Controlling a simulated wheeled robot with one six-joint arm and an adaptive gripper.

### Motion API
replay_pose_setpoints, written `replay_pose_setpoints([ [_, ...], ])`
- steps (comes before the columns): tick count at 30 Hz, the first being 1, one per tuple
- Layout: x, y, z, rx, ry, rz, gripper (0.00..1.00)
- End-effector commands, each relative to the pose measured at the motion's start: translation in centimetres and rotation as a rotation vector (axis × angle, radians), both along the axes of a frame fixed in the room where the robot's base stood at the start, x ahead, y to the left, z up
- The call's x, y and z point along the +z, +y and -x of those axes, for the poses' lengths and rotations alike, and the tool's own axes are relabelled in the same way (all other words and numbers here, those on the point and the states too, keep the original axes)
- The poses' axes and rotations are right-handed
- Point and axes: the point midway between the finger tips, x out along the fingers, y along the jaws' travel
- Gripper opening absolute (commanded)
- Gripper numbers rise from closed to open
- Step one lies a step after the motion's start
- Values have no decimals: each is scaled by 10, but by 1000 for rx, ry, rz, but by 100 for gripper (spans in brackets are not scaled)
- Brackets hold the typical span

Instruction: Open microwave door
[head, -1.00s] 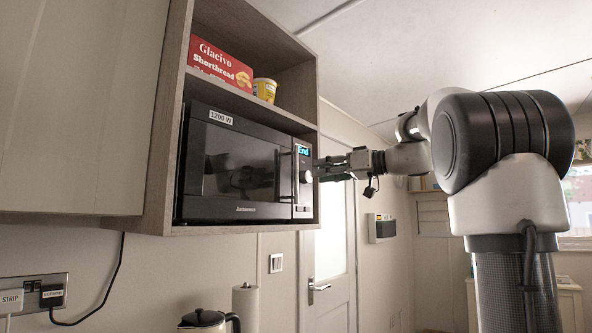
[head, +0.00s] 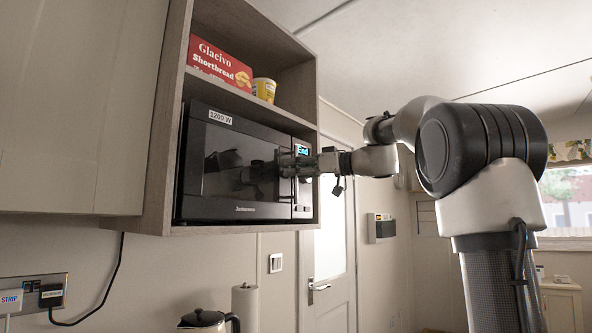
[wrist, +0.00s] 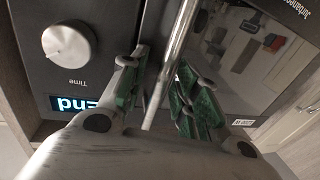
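The black microwave (head: 235,211) sits in a wall cabinet, and its door (head: 222,135) looks shut. In the wrist view the shiny bar handle (wrist: 172,65) runs between the two green-padded fingers of my gripper (wrist: 160,95). One finger is on each side of the bar, with a gap visible, so the gripper is open around it. I cannot tell whether either finger touches it. In the head view my gripper (head: 290,165) is at the right side of the microwave front and partly covers the handle. The control panel with a silver knob (wrist: 68,44) and a lit "End" display (wrist: 75,103) is beside it.
A red shortbread box (head: 219,63) and a yellow cup (head: 264,89) stand on the shelf above the microwave. A kettle (head: 203,318) and a paper roll (head: 245,305) are below. The cabinet's right side panel (head: 318,178) is close to my gripper.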

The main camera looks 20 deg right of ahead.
Motion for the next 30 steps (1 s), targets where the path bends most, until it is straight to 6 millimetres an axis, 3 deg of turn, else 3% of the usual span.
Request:
replay_pose_setpoints([
  [2,0,0,0,0,0,0,31],
  [7,0,0,0,0,0,0,0],
  [20,0,-4,7,-23,0,0,0],
  [26,1,-14,33,-108,-1,0,0],
  [30,1,-24,63,-210,-3,1,0],
])
